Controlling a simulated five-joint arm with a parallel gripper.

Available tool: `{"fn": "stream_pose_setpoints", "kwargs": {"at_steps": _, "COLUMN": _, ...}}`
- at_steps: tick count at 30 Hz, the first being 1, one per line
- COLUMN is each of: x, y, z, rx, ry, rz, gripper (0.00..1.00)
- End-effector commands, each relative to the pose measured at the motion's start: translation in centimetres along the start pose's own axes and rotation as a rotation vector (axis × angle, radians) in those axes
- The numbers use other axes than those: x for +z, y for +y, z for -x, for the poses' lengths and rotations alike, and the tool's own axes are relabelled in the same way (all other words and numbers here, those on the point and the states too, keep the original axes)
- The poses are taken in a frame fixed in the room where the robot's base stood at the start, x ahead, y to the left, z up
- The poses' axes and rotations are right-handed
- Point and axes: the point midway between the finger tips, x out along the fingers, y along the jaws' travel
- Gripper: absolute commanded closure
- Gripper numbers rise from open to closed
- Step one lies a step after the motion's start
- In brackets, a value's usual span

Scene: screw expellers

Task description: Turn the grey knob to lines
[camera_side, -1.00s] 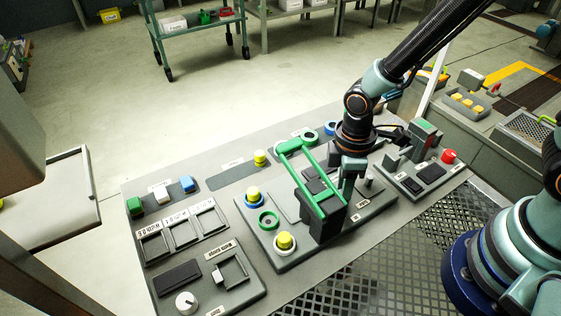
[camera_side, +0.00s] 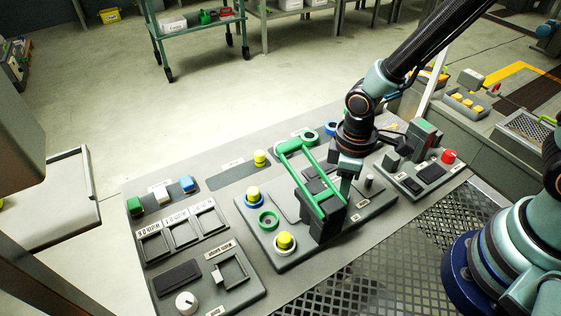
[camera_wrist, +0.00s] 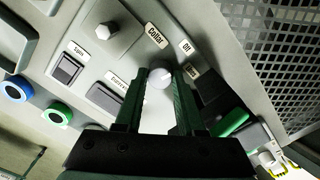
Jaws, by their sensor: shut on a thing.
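The grey knob (camera_wrist: 160,77) is a small round knob on the grey panel, between my fingertips in the camera_wrist view. In the camera_side view my gripper (camera_side: 346,190) points down at the panel just right of the green lever, and the knob is hidden there.
A green lever frame (camera_side: 297,178) with a black block (camera_side: 326,218) stands close left of my gripper. A red button (camera_side: 448,156) is to the right. Yellow buttons (camera_side: 285,241) and a white dial (camera_side: 186,302) lie to the left.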

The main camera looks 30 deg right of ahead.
Motion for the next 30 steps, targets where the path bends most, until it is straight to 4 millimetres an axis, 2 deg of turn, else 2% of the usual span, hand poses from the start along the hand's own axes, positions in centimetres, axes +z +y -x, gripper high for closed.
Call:
{"fn": "stream_pose_setpoints", "kwargs": {"at_steps": 18, "x": -0.19, "y": 0.39, "z": 0.12, "rx": 0.000, "ry": 0.037, "rz": -0.567, "gripper": 1.00}}
{"fn": "stream_pose_setpoints", "kwargs": {"at_steps": 30, "x": -0.02, "y": 0.34, "z": 0.08, "rx": -0.004, "ry": 0.041, "rz": -0.766, "gripper": 1.00}}
